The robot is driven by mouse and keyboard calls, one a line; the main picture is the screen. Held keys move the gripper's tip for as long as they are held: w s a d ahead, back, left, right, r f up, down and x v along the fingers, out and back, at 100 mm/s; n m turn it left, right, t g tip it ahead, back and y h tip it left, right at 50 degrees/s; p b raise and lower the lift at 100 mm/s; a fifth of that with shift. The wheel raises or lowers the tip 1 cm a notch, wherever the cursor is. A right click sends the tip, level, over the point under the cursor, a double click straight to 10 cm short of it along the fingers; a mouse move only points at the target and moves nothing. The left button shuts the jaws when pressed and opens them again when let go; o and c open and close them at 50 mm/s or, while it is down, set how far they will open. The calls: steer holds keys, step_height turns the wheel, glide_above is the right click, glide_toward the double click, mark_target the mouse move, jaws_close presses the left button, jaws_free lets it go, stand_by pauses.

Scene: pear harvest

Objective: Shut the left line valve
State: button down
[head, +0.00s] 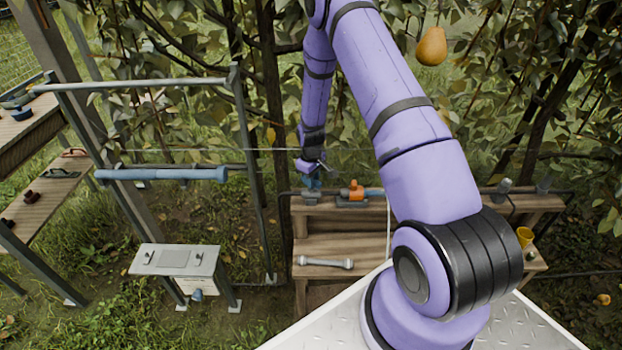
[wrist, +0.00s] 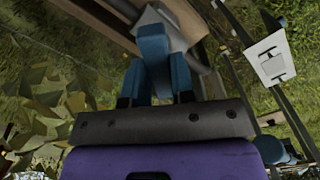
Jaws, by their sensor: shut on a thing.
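The left line valve (head: 311,187), with a blue handle, sits at the left end of the pipe on the wooden bench. My gripper (head: 313,170) reaches down to it from above and is shut on its blue handle. In the wrist view the blue handle (wrist: 154,48) stands between my gripper's fingers (wrist: 156,82), with a pale grey part beyond it. The fingers hide part of the handle, and I cannot tell its exact turn. A second valve with an orange handle (head: 353,190) sits just to the right on the same pipe.
The wooden bench (head: 375,247) holds a grey bar (head: 325,262) on its lower shelf. A yellow cup (head: 525,236) stands at the right. A grey box (head: 175,260) on legs and a metal frame with a blue roller (head: 160,174) are at left. A pear (head: 431,46) hangs above.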

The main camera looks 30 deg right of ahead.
steer(key=m, duration=1)
steer(key=shift+m, duration=0.3)
stand_by(0.4)
steer(key=c, duration=1)
jaws_free()
steer(key=shift+o, duration=0.2)
step_height(320, 180, up, 11)
